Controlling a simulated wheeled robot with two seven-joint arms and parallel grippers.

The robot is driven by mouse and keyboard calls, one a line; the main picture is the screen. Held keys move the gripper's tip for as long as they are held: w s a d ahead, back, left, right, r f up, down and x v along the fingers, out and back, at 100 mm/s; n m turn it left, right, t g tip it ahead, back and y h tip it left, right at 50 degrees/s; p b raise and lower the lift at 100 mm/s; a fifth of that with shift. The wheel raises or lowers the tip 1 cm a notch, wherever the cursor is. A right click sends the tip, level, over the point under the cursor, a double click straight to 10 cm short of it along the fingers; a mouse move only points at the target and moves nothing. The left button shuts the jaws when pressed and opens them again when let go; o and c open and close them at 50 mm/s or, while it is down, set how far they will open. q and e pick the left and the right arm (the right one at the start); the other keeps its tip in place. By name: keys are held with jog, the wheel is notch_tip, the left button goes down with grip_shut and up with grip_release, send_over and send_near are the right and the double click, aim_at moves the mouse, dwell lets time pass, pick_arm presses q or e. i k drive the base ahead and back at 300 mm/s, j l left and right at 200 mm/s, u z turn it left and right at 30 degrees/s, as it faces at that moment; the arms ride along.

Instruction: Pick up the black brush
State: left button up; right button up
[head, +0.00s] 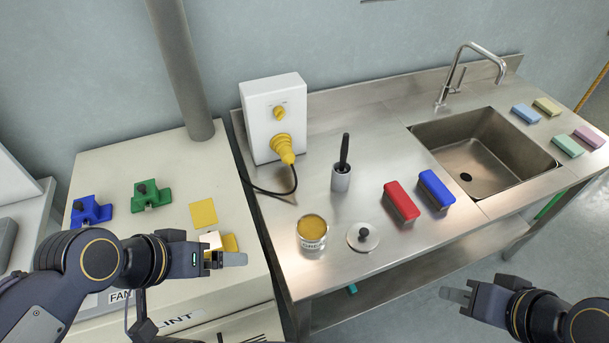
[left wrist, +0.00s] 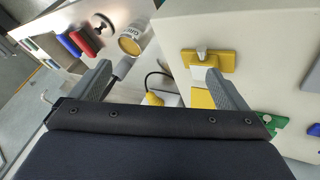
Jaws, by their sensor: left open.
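The black brush (head: 345,148) stands upright in a light grey cup (head: 341,180) on the steel counter, its dark handle sticking up. My left gripper (head: 228,258) is over the cream cabinet, left of the brush and apart from it. It is open and empty; its two spread fingers (left wrist: 158,70) show in the left wrist view. In that view a grey cylinder, probably the cup (left wrist: 123,68), shows beside the left finger, which hides part of it. My right gripper (head: 457,295) is in front of the counter at the lower right, and its jaw opening cannot be made out.
An open grease tin (head: 312,246) and a round lid (head: 363,238) stand in front of the cup. A red block (head: 401,202) and a blue block (head: 436,190) lie right of it. A white box with a yellow plug (head: 282,145) and black cable stands behind left. The sink (head: 480,155) is farther right.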

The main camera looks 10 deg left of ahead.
aim_at(344, 147)
jog(key=i+l+u, duration=0.2)
jog(key=l, duration=0.6)
jog(key=l+u, duration=0.15)
jog(key=l, duration=0.6)
jog(key=i+l+u, duration=0.15)
jog(key=i+l, duration=0.2)
